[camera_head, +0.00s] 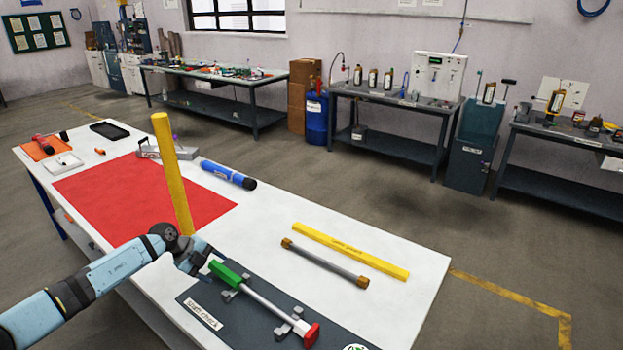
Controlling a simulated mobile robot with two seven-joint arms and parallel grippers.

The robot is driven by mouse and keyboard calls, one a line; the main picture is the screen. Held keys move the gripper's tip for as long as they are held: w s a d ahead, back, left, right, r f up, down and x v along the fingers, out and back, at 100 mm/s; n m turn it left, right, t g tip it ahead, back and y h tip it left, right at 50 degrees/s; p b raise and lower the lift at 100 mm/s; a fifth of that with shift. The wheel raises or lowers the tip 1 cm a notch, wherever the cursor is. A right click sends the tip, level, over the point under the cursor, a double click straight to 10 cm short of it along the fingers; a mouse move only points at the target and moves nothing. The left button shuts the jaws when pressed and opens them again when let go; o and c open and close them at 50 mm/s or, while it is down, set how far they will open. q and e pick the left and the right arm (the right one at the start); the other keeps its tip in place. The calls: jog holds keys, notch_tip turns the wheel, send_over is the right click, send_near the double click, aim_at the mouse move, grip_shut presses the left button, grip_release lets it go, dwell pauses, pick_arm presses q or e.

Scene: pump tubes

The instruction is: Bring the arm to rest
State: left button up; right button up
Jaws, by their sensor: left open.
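My left arm comes in from the lower left, and its gripper (199,262) is open beside the green end of a pump tube. The tube (266,299) is a grey rod with a green end (229,273) and a red end (308,333). It lies across grey supports on a dark mat (214,308) with a white label. From this angle I cannot tell whether the gripper touches the green end. A second grey tube with brown ends (325,263) lies on the white table (420,262). My right gripper is not in view.
A yellow bar (172,170) rises beyond my left arm, its foot hidden. Another yellow bar (350,251) lies near the second tube. A blue cylinder (228,174) lies by the red mat (110,198). A black tray (109,131) sits far left. The table's right end is clear.

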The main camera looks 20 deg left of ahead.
pick_arm(q)
jog(key=s+d+h, duration=0.1)
jog(key=d, duration=0.3)
jog(key=s+d+f+t+h+p, duration=0.1)
jog(key=s+d+h, duration=0.1)
jog(key=d, duration=0.3)
jog(key=s+d+t+h, duration=0.1)
jog(key=d, duration=0.3)
jog(key=shift+s+d+f, duration=0.2)
jog(key=shift+f, duration=0.2)
jog(key=s+d+r+n+t+h+p, duration=0.1)
jog(key=s+d+n+t+h+p, duration=0.1)
jog(key=s+d+n+t, duration=0.45)
jog(key=s+d+f+n+g+y+p, duration=0.1)
jog(key=s+d+n+y, duration=0.2)
jog(key=s+n, duration=0.4)
jog(key=s+d+f+n+y+p, duration=0.1)
jog(key=s+n+y, duration=0.5)
jog(key=s, duration=0.8)
jog(key=shift+s+d+f+n+g+p, duration=0.2)
jog(key=shift+d+f+n+g+p, duration=0.15)
jog(key=shift+d+f, duration=0.45)
jog(key=shift+d+r, duration=0.2)
